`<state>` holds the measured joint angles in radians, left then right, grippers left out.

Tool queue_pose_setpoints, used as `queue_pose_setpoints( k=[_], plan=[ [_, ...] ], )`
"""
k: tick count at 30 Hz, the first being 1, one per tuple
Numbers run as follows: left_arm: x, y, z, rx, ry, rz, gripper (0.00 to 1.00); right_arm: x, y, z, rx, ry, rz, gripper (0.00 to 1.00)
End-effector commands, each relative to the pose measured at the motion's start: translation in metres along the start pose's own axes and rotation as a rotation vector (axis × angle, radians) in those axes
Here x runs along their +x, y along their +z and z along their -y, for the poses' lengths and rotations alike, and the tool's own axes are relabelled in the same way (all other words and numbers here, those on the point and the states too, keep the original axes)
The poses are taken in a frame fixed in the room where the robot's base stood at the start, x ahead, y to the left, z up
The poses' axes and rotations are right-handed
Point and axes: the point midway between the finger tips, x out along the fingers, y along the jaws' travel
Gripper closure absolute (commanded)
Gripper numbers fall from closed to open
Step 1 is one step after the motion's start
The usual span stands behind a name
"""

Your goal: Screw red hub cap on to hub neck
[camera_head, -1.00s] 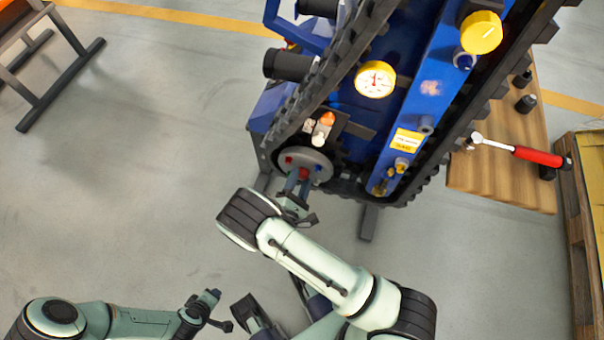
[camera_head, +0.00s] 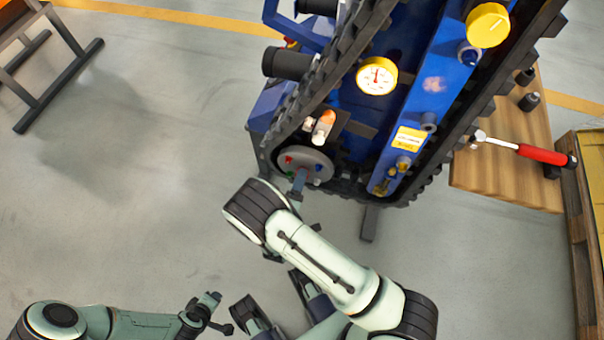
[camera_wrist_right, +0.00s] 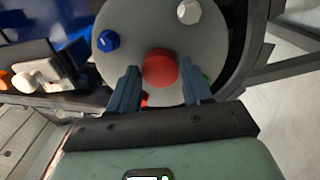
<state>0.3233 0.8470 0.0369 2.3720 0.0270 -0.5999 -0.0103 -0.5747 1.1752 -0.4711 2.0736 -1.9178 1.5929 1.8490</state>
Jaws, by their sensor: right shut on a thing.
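The red hub cap (camera_wrist_right: 160,68) is at the centre of the round grey wheel hub (camera_wrist_right: 205,45) in the right wrist view. My right gripper (camera_wrist_right: 160,78) is shut on the cap, one finger on each side. In the head view the gripper (camera_head: 300,182) is at the front of the grey hub (camera_head: 322,166), and its finger covers the cap. The hub neck is hidden behind the cap, so I cannot tell how far the cap sits on it. My left gripper (camera_head: 216,312) is open and empty, low over the floor.
Blue (camera_wrist_right: 108,41) and white (camera_wrist_right: 188,12) nuts sit around the cap, with green and red ones partly hidden. A small tray with an orange-topped bottle (camera_head: 323,124) is above the hub. A wooden table (camera_head: 500,150) with a red-handled ratchet (camera_head: 540,154) stands right.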

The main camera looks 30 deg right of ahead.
Motion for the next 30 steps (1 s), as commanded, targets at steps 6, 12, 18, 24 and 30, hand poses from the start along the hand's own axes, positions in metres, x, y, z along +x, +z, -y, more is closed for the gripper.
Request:
queue_pose_setpoints(
  k=[6,12,18,24,30],
  plan=[
    [0.002,0.0,0.001,0.0,0.0,0.001,0.57,0.0,0.0,0.001,0.042,0.0,-0.001,0.77],
    [0.013,0.003,0.004,-0.001,-0.002,0.004,0.57,0.0,0.0,0.002,0.345,-0.001,0.001,0.77],
    [0.026,0.006,0.008,-0.002,-0.004,0.008,0.57,0.0,0.0,0.003,0.674,-0.001,0.001,0.77],
    [0.033,0.007,0.009,-0.002,-0.005,0.01,0.57,-0.001,0.0,0.001,0.843,-0.002,0.0,0.77],
    [0.032,0.006,0.009,-0.002,-0.005,0.01,0.57,-0.001,0.0,0.0,0.849,-0.003,-0.001,0.77]
  ],
)
